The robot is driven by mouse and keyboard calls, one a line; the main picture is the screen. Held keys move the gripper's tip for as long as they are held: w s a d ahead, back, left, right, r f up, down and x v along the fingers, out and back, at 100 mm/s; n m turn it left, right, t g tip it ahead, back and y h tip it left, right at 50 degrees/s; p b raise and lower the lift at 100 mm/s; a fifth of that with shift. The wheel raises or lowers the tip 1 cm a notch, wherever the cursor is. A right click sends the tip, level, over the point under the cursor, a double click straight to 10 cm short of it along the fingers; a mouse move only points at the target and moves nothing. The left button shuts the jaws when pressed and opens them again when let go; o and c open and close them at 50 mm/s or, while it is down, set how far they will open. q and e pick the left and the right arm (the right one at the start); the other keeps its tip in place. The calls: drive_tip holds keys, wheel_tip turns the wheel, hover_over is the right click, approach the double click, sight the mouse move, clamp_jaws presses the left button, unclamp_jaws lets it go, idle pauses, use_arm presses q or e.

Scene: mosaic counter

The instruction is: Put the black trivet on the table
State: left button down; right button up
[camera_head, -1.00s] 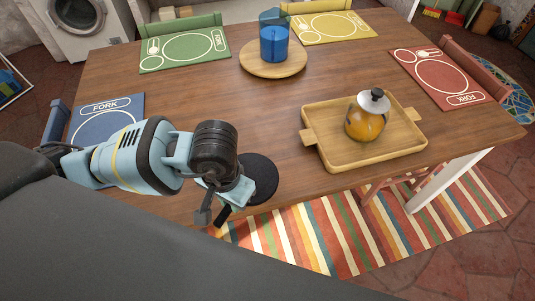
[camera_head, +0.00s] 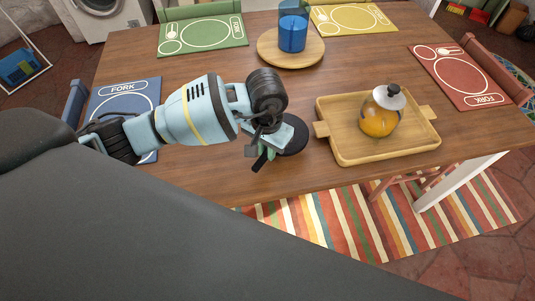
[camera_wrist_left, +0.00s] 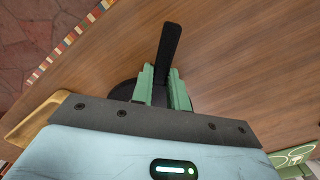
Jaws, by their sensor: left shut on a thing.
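The black trivet is a round dark disc (camera_head: 295,138) with a straight handle. It is over the near part of the wooden table (camera_head: 210,178), left of the tray. My left gripper (camera_head: 265,154) is shut on the trivet, partly covering it. In the left wrist view, the handle (camera_wrist_left: 168,44) sticks out past the green fingers (camera_wrist_left: 161,84), and part of the disc (camera_wrist_left: 122,91) shows behind them. I cannot tell whether the trivet touches the tabletop. My right gripper is not in view.
A wooden tray (camera_head: 347,151) with an orange-filled glass jar (camera_head: 378,122) stands close right of the trivet. A blue cup (camera_head: 293,35) stands on a round board (camera_head: 267,52) farther back. Placemats lie around the table. Tabletop between the trivet and the round board is clear.

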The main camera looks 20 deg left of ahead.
use_arm(q)
drive_tip(key=shift+w+f, duration=0.15)
drive_tip(key=shift+f, duration=0.7)
drive_tip(key=shift+w+f, duration=0.1)
drive_tip(key=shift+f, duration=0.75)
drive_tip(key=shift+f, duration=0.1)
drive_tip(key=shift+f, duration=0.15)
drive_tip(key=c, duration=1.4)
unclamp_jaws()
drive_tip(key=shift+o, duration=0.2)
wheel_tip(320, 180, up, 12)
drive_tip(key=shift+r, duration=0.2)
drive_tip(key=shift+s, duration=0.1)
